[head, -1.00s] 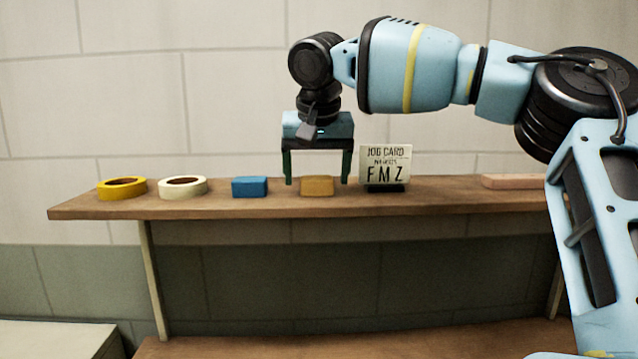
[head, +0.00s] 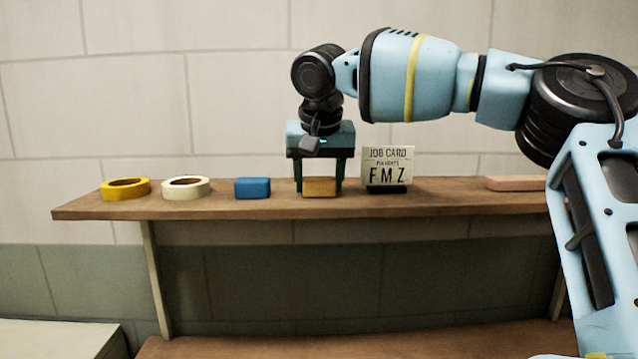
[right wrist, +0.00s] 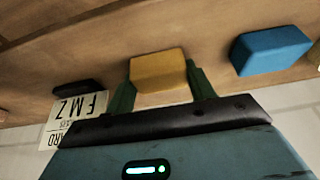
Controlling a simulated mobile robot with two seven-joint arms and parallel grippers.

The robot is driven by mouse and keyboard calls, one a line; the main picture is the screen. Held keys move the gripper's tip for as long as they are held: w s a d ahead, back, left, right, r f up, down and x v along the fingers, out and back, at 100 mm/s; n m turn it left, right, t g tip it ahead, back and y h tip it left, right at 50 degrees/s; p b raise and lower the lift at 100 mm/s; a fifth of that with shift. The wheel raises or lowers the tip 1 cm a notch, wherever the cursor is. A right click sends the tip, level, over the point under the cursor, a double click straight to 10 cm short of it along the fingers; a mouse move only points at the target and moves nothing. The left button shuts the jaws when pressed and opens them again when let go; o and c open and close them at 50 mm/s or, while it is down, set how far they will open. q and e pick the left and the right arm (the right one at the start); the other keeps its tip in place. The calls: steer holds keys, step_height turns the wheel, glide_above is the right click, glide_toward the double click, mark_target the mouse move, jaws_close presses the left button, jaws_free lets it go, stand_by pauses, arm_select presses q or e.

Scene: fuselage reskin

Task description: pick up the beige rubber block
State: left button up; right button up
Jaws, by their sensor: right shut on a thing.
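The beige rubber block (head: 320,187) is a small tan-yellow block on the wooden shelf, between the blue block and the job card. My right gripper (head: 320,184) points down over it, with one green finger on each side. The fingers are shut on the block, which appears to rest on the shelf still. In the right wrist view the beige block (right wrist: 159,71) sits between the two fingers of my gripper (right wrist: 160,84). My left gripper is not in view.
On the shelf (head: 440,203) stand a yellow tape roll (head: 125,189), a cream tape roll (head: 186,188), a blue block (head: 252,188), a job card reading FMZ (head: 388,166) close right of the gripper, and a pinkish flat piece (head: 515,183) farther right.

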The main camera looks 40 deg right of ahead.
mark_target(319, 178)
steer(key=shift+r, duration=0.1)
